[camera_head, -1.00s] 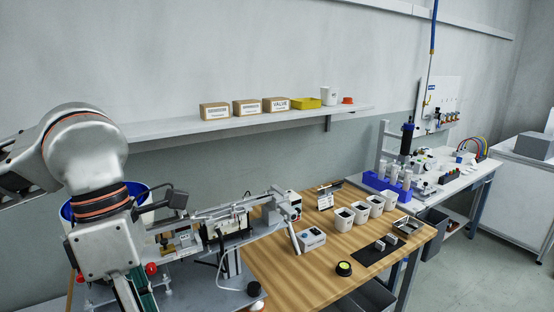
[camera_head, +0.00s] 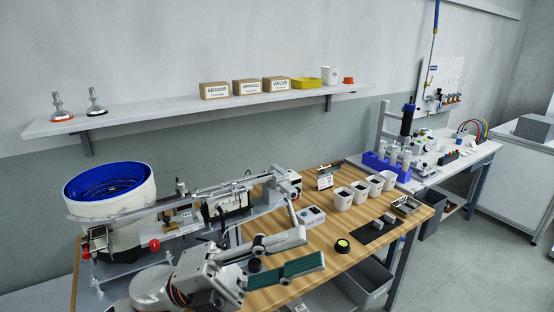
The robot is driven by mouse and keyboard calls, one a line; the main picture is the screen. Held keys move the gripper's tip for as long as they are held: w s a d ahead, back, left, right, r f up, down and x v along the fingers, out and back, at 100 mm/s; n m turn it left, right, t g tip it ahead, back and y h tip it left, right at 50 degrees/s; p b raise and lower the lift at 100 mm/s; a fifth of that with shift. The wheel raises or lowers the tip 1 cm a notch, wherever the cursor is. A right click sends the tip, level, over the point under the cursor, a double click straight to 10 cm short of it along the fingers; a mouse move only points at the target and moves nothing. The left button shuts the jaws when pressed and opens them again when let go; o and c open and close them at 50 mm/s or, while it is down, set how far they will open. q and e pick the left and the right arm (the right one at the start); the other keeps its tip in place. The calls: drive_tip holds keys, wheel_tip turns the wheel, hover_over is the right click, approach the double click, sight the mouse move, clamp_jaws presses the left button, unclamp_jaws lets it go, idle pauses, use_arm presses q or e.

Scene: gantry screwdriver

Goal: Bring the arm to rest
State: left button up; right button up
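My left arm comes in low from the bottom left. Its gripper (camera_head: 311,248) points right over the front part of the wooden workbench (camera_head: 312,284). One grey finger and one finger with a green ribbed pad stand apart, with a gap between them. Nothing shows held in that gap. How high the gripper is above the bench is hard to tell. My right arm and gripper do not show.
A bowl feeder (camera_head: 108,185) with a blue bowl and a long rail (camera_head: 215,196) stand left and behind the gripper. A black-and-yellow button (camera_head: 342,246), a grey box (camera_head: 311,216) and white bins (camera_head: 342,198) lie to its right. A wall shelf (camera_head: 190,108) runs behind.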

use_arm(q)
drive_tip(key=w+a+f+n+t+y, duration=0.4)
drive_tip(key=f+n+t+y, duration=0.1)
drive_tip(key=f+n+t, duration=0.3)
drive_tip(key=w+a+f+n+t+y, duration=0.45)
drive_tip(key=f+n, duration=0.35)
drive_tip(key=n, duration=0.2)
drive_tip(key=w+a+f+n+t+y, duration=0.4)
drive_tip(key=f+n+t, duration=0.4)
drive_tip(key=n, duration=0.1)
drive_tip(key=s+a+f+n+g+y, duration=0.2)
drive_tip(key=s+f, duration=0.3)
drive_tip(key=f, duration=0.4)
drive_tip(key=s+a+f+n+g+y, duration=0.2)
drive_tip(key=s+a+f+g, duration=0.1)
drive_tip(key=f, duration=0.6)
drive_tip(key=s+a+f+n+g+y, duration=0.2)
drive_tip(key=s+a+f+n+y, duration=0.1)
drive_tip(key=s+a+f, duration=0.2)
wheel_tip(320, 180, down, 4)
drive_tip(key=s, duration=0.2)
drive_tip(key=shift+s, duration=0.35)
drive_tip(key=shift+f, duration=0.1)
